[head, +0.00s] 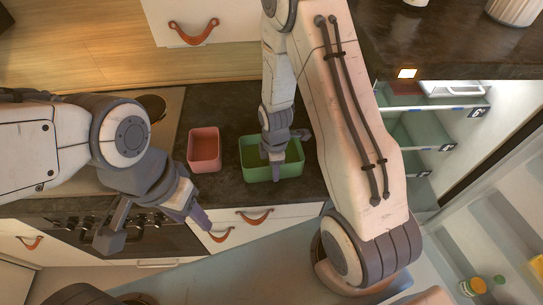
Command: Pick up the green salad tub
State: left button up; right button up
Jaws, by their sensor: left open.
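The green salad tub (258,175) is an open rectangular container standing on the dark countertop, near its front edge. My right gripper (280,160) is over the tub's right part and hides some of its inside and rim. I cannot tell whether its fingers touch the tub or whether it is open or shut. My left gripper (158,232) is open and empty, in front of the counter near the oven knobs, to the left of and nearer than the tub.
A pink tub (204,150) stands just left of the green one. A stove (110,222) and drawers with leather pulls (255,217) line the counter front. An open fridge (425,130) with shelves is at the right. My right arm crosses the middle.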

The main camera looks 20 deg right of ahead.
jog(key=shift+f, duration=1.05)
grip_shut()
dwell(0.6)
